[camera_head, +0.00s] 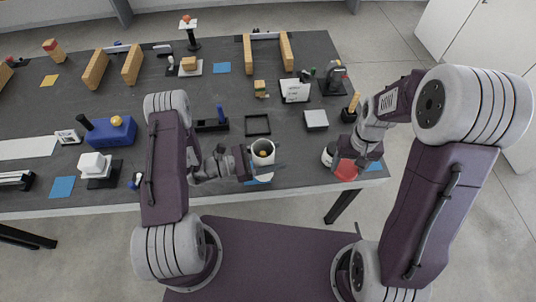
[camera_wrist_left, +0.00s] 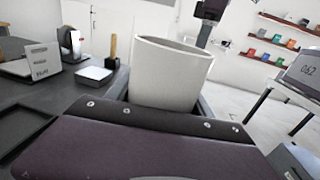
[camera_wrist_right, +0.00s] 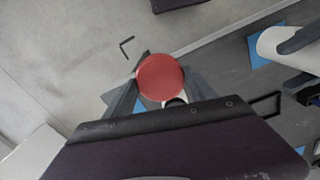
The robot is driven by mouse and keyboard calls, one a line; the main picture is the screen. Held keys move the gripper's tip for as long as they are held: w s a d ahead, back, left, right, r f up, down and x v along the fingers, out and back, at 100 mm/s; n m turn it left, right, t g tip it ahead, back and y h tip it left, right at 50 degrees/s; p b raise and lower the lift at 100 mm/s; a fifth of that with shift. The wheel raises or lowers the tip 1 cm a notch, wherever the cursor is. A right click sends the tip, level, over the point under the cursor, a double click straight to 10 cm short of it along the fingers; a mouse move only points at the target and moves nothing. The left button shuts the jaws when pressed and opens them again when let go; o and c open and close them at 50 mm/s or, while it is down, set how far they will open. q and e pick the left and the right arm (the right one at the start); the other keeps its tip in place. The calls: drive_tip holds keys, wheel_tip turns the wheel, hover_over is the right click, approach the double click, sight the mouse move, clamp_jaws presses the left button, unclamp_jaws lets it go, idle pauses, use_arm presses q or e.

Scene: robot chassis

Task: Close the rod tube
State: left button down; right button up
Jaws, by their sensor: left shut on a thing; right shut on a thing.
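A white tube (camera_head: 263,147) stands upright in my left gripper (camera_head: 262,168), which is shut on it near the table's front edge. Its open top shows a tan thing inside. The tube fills the middle of the left wrist view (camera_wrist_left: 170,72) and also shows in the right wrist view (camera_wrist_right: 284,52). A round red cap (camera_wrist_right: 160,77) is between the fingers of my right gripper (camera_wrist_right: 160,95), which is shut on it. In the head view the red cap (camera_head: 346,171) is right of the tube and apart from it, at the table's front right corner. Its underside is hidden.
Blue mats lie by the front edge, one under the tube (camera_wrist_right: 258,50). Behind the tube are a black square frame (camera_head: 257,125), a grey block (camera_head: 316,119) and a black holder with a blue handle (camera_head: 211,124). A tan-handled tool (camera_head: 352,105) stands at the right edge.

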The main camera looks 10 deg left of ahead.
drive_tip(key=shift+s, duration=0.35)
drive_tip(key=shift+s+r+m, duration=0.25)
drive_tip(key=shift+s+m, duration=0.05)
drive_tip(key=shift+m, duration=0.1)
drive_tip(key=w+a+r, duration=0.6)
drive_tip(key=a+r, duration=0.4)
drive_tip(key=a, duration=0.1)
drive_tip(key=s+a+r+n, duration=0.1)
drive_tip(key=a+n, duration=0.1)
drive_tip(key=a, duration=0.5)
drive_tip(key=s+a+r+n, duration=0.1)
drive_tip(key=s+a+n, duration=0.1)
drive_tip(key=a, duration=0.6)
drive_tip(key=shift+s+r+n, duration=0.25)
drive_tip(key=shift+r+n, duration=0.05)
drive_tip(key=shift+r, duration=0.05)
drive_tip(key=shift+w, duration=0.1)
